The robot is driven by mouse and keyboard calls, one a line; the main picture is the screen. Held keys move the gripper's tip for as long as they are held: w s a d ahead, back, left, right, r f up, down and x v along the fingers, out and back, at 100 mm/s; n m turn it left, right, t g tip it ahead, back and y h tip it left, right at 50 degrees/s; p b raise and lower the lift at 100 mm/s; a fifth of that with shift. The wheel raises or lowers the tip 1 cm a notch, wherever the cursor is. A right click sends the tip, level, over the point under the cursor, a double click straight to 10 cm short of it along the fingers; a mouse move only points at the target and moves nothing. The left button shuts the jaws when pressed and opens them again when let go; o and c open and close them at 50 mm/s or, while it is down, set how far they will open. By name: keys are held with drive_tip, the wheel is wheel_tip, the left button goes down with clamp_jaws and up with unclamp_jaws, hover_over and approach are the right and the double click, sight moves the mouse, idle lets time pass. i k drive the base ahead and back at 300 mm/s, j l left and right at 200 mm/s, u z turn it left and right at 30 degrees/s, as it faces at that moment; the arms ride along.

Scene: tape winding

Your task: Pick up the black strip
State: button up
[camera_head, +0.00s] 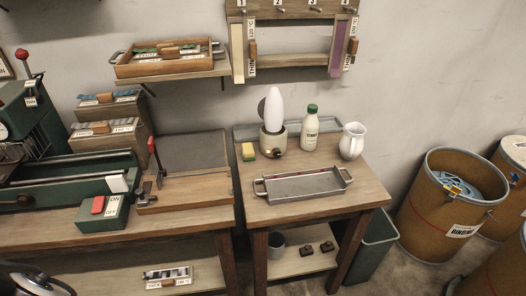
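I cannot pick out a black strip with certainty. A grey metal tray (285,196) with two end handles lies on the right table, with a thin dark and reddish line along its inner far side. A small board with dark and light bands (167,273) and a wooden handle lies on the shelf under the left bench. My gripper is not in view. A dark rounded shape at the bottom left corner is cut off, and I cannot tell what it is.
The right table (350,188) also bears a white rounded lamp-like object (275,108), a bottle (310,127), a white jug (352,141) and a yellow sponge (248,152). A bin (371,245) and drums (450,200) stand right.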

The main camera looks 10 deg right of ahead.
sight(180, 275)
drive_tip(key=k+u, duration=0.3)
drive_tip(key=k+j+u, duration=0.25)
drive_tip(key=i+l+z, duration=0.15)
drive_tip(key=i+l, duration=0.2)
drive_tip(key=i+l+z, duration=0.2)
drive_tip(key=i, duration=1.1)
